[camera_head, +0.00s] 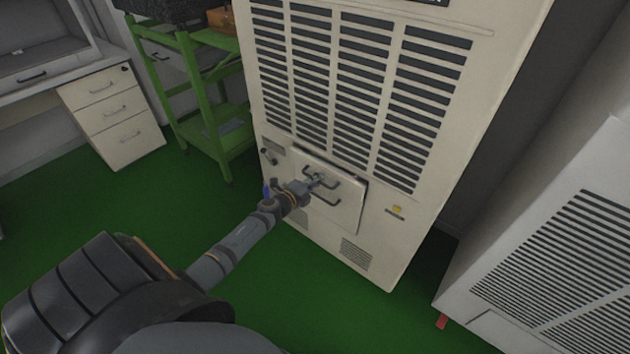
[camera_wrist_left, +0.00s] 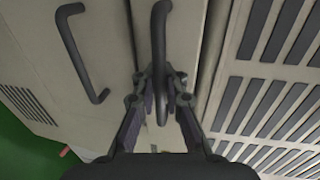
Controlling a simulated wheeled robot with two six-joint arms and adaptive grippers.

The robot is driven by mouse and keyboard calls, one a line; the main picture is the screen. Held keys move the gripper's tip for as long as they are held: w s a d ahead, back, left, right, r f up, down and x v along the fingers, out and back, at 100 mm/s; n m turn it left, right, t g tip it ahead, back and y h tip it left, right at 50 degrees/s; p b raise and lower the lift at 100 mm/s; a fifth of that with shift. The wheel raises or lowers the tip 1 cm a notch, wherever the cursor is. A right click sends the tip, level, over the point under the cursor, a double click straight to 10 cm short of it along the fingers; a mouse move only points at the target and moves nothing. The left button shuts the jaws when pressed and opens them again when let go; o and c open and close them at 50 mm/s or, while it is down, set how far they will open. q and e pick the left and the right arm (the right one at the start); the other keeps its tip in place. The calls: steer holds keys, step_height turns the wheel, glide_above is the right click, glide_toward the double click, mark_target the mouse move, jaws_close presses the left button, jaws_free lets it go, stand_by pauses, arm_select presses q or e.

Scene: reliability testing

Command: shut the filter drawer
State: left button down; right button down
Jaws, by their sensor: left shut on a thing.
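The filter drawer (camera_head: 346,212) is a flat beige front low on the tall cabinet, below the slatted grilles. It stands out a little from the cabinet face, with a dark edge along its right side. It has two dark bar handles. My left gripper (camera_head: 314,182) is shut on the upper handle (camera_wrist_left: 159,50), with one finger on each side of the bar in the left wrist view (camera_wrist_left: 162,92). The lower handle (camera_head: 321,200) is free; it also shows at the left of the wrist view (camera_wrist_left: 80,55). My right gripper is not in view.
The tall beige cabinet (camera_head: 385,235) stands on a green floor (camera_head: 240,300). A green shelf cart (camera_head: 195,105) stands left of it, beside a white drawer unit (camera_head: 115,112). Another white slatted unit (camera_head: 560,240) is at the right. The floor before the cabinet is clear.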

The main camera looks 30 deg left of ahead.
arm_select(q)
steer(key=shift+r+x, duration=0.2)
steer(key=shift+x, duration=0.85)
steer(key=c, duration=1.7)
jaws_free()
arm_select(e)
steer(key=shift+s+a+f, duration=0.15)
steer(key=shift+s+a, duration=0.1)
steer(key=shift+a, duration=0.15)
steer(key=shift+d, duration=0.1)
arm_select(q)
steer(key=v, duration=0.7)
steer(key=shift+s, duration=0.25)
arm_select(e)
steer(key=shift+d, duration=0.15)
arm_select(q)
steer(key=shift+a+r, duration=0.1)
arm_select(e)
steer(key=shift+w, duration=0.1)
